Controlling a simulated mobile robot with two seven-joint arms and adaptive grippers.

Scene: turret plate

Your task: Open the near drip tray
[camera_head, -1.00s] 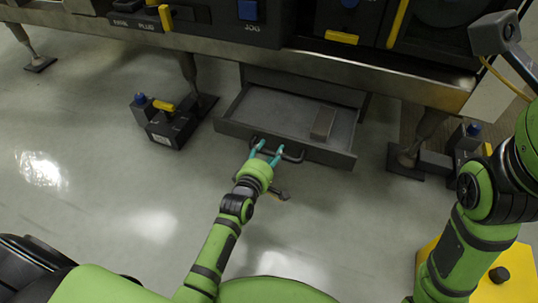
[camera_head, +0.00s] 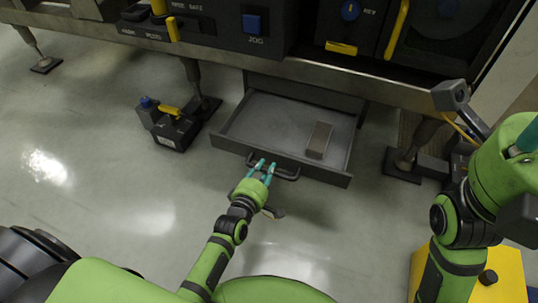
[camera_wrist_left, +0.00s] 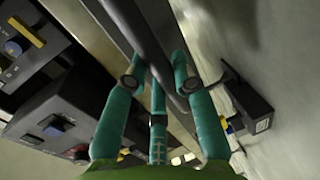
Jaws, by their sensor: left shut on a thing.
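The near drip tray (camera_head: 283,112) is a grey, shallow drawer under the machine, and it stands pulled out with its inside in view. Its front panel carries a dark bar handle (camera_head: 288,177). My left gripper (camera_head: 262,168) is shut on this handle, its teal fingers around the bar. In the left wrist view the fingers (camera_wrist_left: 158,75) close about a dark bar, with part of the bar hidden by them. My right arm is at the right edge. Only a teal bit of what looks like my right gripper (camera_head: 522,152) shows there, cut off by the frame.
A brownish block (camera_head: 320,140) lies in the tray's right part. A dark box with a yellow lever (camera_head: 172,128) stands on the floor left of the tray. Machine legs (camera_head: 405,158) stand on both sides. The floor before the tray is clear apart from my arm.

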